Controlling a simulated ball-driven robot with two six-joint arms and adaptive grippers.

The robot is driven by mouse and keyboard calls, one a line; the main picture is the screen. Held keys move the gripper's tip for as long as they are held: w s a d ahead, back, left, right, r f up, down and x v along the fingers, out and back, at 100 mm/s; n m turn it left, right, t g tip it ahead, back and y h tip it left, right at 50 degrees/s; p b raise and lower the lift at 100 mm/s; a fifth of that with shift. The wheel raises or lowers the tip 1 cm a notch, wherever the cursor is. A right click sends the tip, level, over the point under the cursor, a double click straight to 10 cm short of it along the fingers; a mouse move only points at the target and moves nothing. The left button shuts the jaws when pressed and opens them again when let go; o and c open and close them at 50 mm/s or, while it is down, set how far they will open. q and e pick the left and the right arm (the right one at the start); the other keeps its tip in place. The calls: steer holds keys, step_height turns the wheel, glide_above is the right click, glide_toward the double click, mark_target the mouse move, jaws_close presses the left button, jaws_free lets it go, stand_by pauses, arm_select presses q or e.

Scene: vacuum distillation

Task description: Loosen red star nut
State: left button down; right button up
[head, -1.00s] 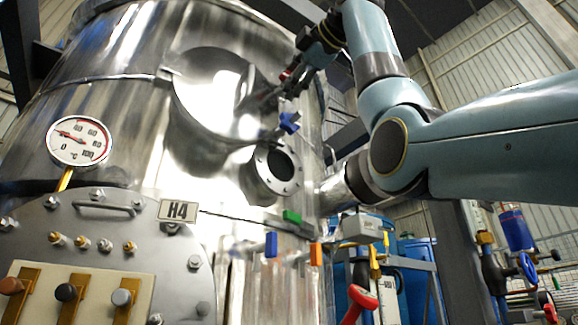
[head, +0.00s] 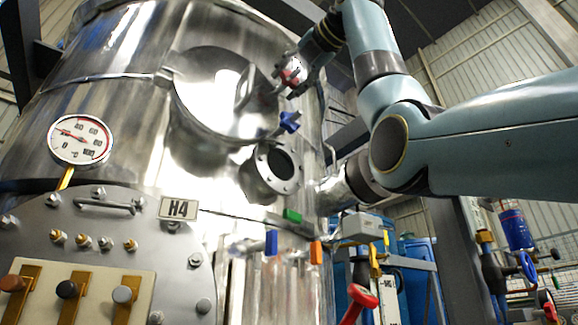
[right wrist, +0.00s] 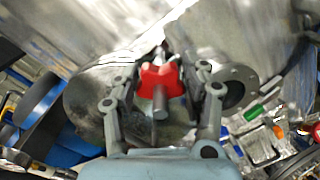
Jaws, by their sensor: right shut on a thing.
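The red star nut (head: 290,77) shows small in the head view, beside the round hatch on the shiny steel vessel. In the right wrist view the red star nut (right wrist: 160,80) is large and central, with a grey bolt end sticking out of it. My right gripper (head: 284,82) is at the nut, with its fingers on either side of it. In the right wrist view my right gripper (right wrist: 158,84) is shut on the nut. The fingers partly hide the nut in the head view. My left gripper is not in view.
The round hatch (head: 215,92) lies left of the gripper. A blue handle (head: 289,122) and a flanged port (head: 277,168) sit just below. A dial gauge (head: 79,139) and an H4 plate (head: 178,209) are at the left. A red-handled valve (head: 361,297) stands lower down.

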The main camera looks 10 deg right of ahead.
steer(key=shift+w+f+n, duration=0.1)
steer(key=shift+f+n, duration=0.1)
steer(key=shift+n, duration=1.3)
steer(key=o, duration=1.2)
steer(key=shift+r, duration=0.1)
steer(key=shift+s+d, duration=0.1)
steer(key=shift+s, duration=0.1)
steer(key=v, duration=1.1)
steer(key=shift+s+d, duration=0.1)
steer(key=shift+s, duration=0.25)
